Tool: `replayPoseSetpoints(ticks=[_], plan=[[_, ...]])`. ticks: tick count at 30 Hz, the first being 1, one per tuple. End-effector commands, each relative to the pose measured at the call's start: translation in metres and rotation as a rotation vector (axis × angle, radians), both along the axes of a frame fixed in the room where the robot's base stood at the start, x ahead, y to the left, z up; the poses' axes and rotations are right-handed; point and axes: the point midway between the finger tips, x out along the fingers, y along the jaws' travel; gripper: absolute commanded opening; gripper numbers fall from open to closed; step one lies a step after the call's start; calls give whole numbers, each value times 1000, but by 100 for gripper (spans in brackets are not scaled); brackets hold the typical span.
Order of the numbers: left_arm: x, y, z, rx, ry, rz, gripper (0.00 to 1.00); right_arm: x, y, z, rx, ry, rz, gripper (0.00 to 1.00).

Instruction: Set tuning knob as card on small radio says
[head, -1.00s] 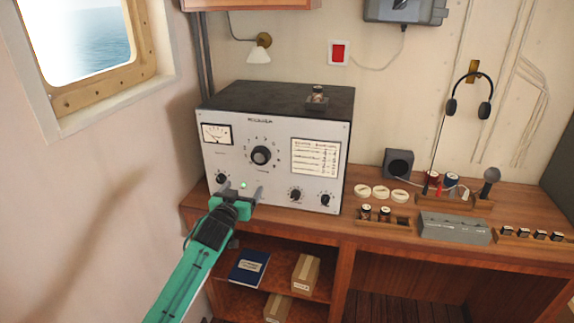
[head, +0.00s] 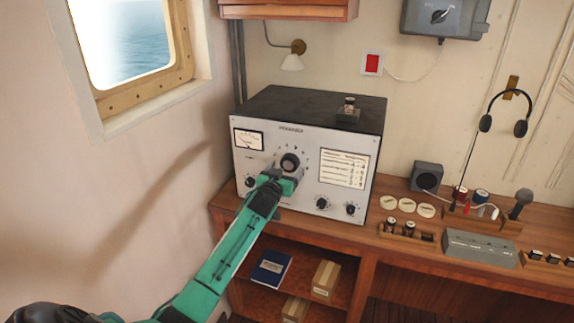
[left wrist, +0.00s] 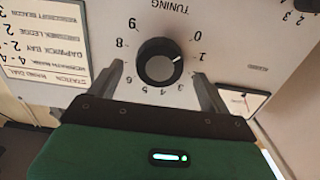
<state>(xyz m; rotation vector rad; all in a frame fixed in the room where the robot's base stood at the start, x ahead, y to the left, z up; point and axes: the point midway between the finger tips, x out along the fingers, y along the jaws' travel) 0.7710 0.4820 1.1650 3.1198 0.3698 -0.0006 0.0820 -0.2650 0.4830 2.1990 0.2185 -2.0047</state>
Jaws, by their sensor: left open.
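The grey-faced receiver (head: 300,200) stands on the wooden bench. Its black tuning knob (head: 289,162) is at the middle of the panel, ringed by numbers. In the left wrist view the knob (left wrist: 159,64) shows its white pointer line toward the 1. A white card (head: 343,170) with rows of writing is on the panel, right of the knob. It shows partly in the left wrist view (left wrist: 45,45), upside down, and is hard to read. My left gripper (head: 280,176) is open just below the knob in the head view, its fingers on either side of the knob in the wrist view. Contact is not visible.
Two smaller knobs (head: 336,205) sit low on the panel at right, another (head: 250,181) at left. A meter (head: 249,140) is at upper left. A small object (head: 348,110) stands on the receiver. White discs (head: 406,205) and a grey box (head: 480,248) lie to the right.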

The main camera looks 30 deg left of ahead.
Motion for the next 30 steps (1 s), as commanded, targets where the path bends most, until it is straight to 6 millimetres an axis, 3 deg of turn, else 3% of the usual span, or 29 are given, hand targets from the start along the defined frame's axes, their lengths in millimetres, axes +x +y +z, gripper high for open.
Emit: replayPoseSetpoints(ticks=[6,18,25,30], plan=[[17,4,1,-1,0,0,81,-1,0,6,0,1,-1,16],[21,5,0,0,0,-1,81,-1,0,7,0,2,-1,16],[21,5,0,0,0,0,37,-1,2,7,2,1,-1,16],[21,5,-1,5,1,0,37,-1,4,6,4,2,-1,16]])
